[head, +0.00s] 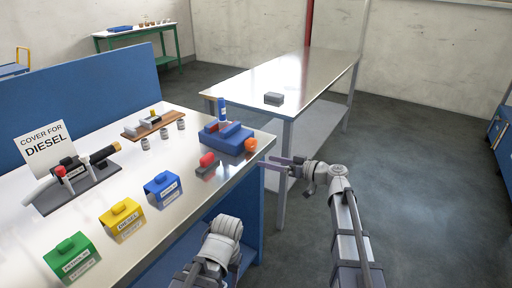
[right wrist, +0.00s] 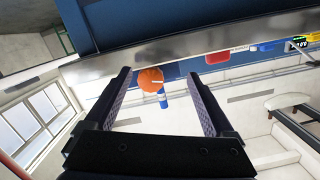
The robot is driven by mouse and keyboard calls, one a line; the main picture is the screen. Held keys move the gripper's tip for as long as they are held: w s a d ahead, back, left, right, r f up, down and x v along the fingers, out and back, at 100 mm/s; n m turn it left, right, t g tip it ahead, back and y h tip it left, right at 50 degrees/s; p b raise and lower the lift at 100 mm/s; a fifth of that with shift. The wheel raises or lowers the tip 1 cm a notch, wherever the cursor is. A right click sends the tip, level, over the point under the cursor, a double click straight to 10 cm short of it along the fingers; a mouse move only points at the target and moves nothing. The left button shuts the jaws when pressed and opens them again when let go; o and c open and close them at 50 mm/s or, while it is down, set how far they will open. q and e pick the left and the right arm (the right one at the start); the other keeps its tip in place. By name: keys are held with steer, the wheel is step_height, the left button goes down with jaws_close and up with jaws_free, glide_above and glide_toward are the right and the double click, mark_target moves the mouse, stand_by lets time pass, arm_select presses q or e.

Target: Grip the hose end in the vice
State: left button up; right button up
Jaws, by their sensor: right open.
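A blue blocky fixture that looks like the vice (head: 229,138) stands at the bench's right end, with an orange round knob (head: 250,145) and an upright blue cylinder (head: 222,112). A pale hose piece (head: 40,190) with red and black fittings lies across a dark grey holder (head: 82,191) at the left; I cannot tell which part is its end. My right gripper (head: 278,164) is open and empty, just off the bench edge near the orange knob. In the right wrist view the knob (right wrist: 150,79) shows between the spread fingers, beyond them. My left gripper is out of view; only its arm shows.
Green (head: 72,258), yellow (head: 122,221) and blue (head: 163,190) labelled covers line the bench front. A red-topped grey block (head: 207,163) sits in front of the vice. A wooden tray (head: 151,125) lies behind. A metal table (head: 300,75) stands beyond.

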mark_target(254, 145)
steer(key=shift+t+y, duration=0.4)
steer(key=shift+t, duration=0.3)
steer(key=shift+w+a+r, duration=0.4)
steer(key=shift+w+a, duration=0.4)
steer(key=shift+w, duration=0.25)
steer(key=shift+w+a+r, duration=0.45)
steer(key=shift+w+a, duration=0.4)
steer(key=shift+w, duration=0.2)
steer(key=shift+w+a+r, duration=0.4)
steer(key=shift+w+a, duration=0.4)
steer(key=shift+w, duration=0.25)
steer(key=shift+c, duration=0.2)
